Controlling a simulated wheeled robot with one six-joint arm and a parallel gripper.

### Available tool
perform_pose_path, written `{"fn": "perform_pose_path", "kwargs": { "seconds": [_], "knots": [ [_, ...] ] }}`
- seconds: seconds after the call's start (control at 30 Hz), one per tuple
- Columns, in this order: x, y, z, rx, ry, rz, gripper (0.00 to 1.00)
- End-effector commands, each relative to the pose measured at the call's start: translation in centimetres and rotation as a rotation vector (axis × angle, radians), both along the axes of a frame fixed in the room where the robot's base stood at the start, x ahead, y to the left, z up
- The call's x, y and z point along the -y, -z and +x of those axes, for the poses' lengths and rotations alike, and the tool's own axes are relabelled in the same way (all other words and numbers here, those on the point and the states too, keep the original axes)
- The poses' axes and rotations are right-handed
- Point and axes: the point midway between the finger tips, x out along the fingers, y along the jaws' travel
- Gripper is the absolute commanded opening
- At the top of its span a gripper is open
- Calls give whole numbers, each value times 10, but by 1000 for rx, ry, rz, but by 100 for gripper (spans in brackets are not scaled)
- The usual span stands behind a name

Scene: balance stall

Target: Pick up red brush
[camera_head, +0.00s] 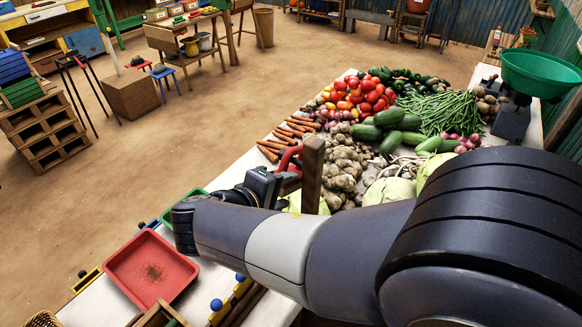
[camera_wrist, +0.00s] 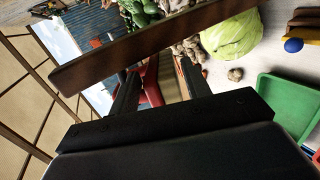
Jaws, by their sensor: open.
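A red curved thing, which looks like the red brush (camera_head: 290,157), shows at the wooden post (camera_head: 312,175) beside the produce table. In the wrist view the red brush (camera_wrist: 152,86) lies between the two dark fingers of my gripper (camera_wrist: 160,78), partly hidden by them and by the brown wooden bar (camera_wrist: 140,44). My gripper (camera_head: 272,184) is open, with its fingers on either side of the red part. I cannot tell whether they touch it.
Vegetables, including tomatoes (camera_head: 358,92), cucumbers (camera_head: 388,117) and cabbages (camera_head: 389,190), cover the table behind the post. A red tray (camera_head: 150,266) with dark specks and a green tray (camera_head: 185,206) stand left. A green scale pan (camera_head: 542,73) is far right. Open floor lies left.

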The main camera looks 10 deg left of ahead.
Motion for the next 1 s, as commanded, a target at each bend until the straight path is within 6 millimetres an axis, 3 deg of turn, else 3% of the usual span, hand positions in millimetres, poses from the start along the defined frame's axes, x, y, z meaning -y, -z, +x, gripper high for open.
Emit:
{"fn": "perform_pose_path", "kwargs": {
  "seconds": [0.2, 0.47, 1.0],
  "knots": [
    [10, 11, 22, -2, 2, -2, 45],
    [11, 13, 24, 0, 0, 1, 45],
    [11, 13, 24, 0, 0, 1, 5]
  ]
}}
